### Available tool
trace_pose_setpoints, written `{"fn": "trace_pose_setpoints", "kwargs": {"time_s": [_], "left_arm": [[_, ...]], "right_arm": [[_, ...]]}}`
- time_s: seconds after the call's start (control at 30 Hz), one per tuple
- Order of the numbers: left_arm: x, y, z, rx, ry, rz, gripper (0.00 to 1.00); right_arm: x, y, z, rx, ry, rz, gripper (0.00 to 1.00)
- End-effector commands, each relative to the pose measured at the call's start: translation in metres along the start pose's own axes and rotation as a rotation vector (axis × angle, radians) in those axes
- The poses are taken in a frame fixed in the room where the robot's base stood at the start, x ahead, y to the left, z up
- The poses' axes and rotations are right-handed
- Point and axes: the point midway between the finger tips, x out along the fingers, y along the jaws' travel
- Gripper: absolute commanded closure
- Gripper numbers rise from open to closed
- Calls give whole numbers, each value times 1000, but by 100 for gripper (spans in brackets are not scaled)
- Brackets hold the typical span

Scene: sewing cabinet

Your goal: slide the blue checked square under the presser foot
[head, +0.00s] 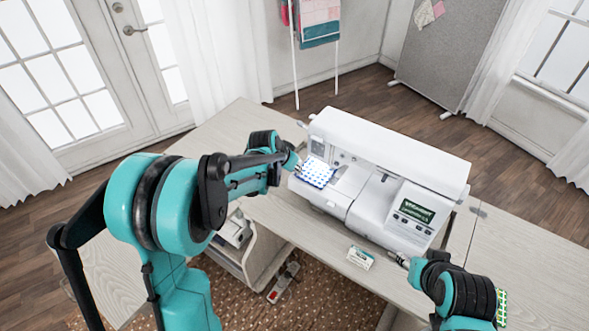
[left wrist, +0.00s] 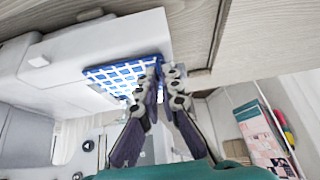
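The blue checked square (head: 317,172) lies at the left end of the white sewing machine (head: 385,165), over its bed and beside the needle area. The presser foot itself is too small to make out. My left gripper (head: 297,165) is at the square's left edge. In the left wrist view the square (left wrist: 118,74) reaches to the fingertips of the left gripper (left wrist: 165,72), which are nearly together at its edge and seem to pinch it. My right gripper (head: 402,260) is low in front of the machine's right end; its fingers are too small to read.
A small white and green card (head: 360,257) lies on the pale wooden table (head: 285,215) in front of the machine. A patterned green and yellow piece (head: 501,307) shows partly behind my right arm. A shelf unit (head: 250,255) stands below the table's front edge.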

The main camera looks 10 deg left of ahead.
Motion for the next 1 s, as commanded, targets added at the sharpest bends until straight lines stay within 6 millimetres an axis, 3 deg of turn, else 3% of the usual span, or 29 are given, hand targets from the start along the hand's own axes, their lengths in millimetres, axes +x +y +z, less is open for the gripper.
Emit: {"fn": "trace_pose_setpoints", "kwargs": {"time_s": [0.77, 0.9, 1.0], "left_arm": [[6, 0, -8, 0, 0, 0, 100], [6, 0, -8, 0, 0, 0, 71], [6, 0, -8, 0, 0, 0, 71]], "right_arm": [[1, 0, 1, 0, 0, 0, 60], [1, 0, 1, 0, 0, 0, 60], [1, 0, 1, 0, 0, 0, 60]]}}
